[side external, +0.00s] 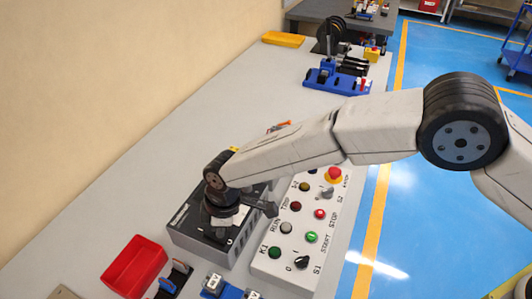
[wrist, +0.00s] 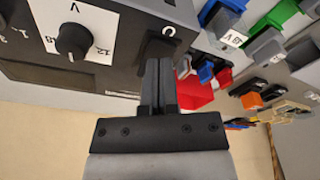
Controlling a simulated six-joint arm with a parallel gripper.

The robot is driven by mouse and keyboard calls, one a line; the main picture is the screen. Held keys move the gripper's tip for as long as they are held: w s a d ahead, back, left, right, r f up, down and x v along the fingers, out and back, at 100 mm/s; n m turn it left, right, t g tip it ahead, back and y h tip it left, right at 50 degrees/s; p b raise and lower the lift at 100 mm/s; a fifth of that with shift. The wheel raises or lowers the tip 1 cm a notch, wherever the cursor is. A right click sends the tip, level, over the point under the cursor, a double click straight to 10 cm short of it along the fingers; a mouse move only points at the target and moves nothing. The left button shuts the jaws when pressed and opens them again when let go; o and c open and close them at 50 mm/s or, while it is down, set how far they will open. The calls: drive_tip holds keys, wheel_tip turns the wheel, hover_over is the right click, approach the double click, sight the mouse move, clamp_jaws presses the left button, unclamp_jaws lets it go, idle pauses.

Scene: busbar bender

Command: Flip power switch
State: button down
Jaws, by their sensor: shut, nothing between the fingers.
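A dark power supply box (side external: 185,228) stands on the bench, partly covered by my wrist in the side view. In the wrist view its dark front panel (wrist: 105,75) carries a black rotary knob (wrist: 72,40) with the marks V, 12 and 48. A white O mark (wrist: 168,29) shows on the panel just beyond my fingertips. The power switch is not clearly seen; my fingers may hide it by the O mark. My gripper (wrist: 160,62) is shut and empty, its fingertips close to the panel. I cannot tell whether they touch. In the side view the fingertips are hard to make out.
A light control panel (side external: 268,262) with buttons, lamps, knobs and a red emergency stop (side external: 333,174) is right of the box. A red bin (side external: 133,265) and blue parts (side external: 222,290) are in front. The grey bench (side external: 130,180) is clear along the wall.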

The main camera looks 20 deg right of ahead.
drive_tip(key=shift+r, duration=3.3)
drive_tip(key=shift+w+d, duration=0.1)
drive_tip(key=shift+d, duration=0.15)
drive_tip(key=d+r+m+t, duration=0.3)
drive_tip(key=d+m, duration=0.5)
drive_tip(key=d, duration=1.7)
drive_tip(key=s+d+m+h, duration=0.1)
drive_tip(key=s+d+m, duration=0.6)
drive_tip(key=s+d, duration=0.6)
drive_tip(key=d+r, duration=0.1)
drive_tip(key=d, duration=0.2)
drive_tip(key=shift+s+d+g+h, duration=0.3)
drive_tip(key=shift+d+g+h, duration=0.1)
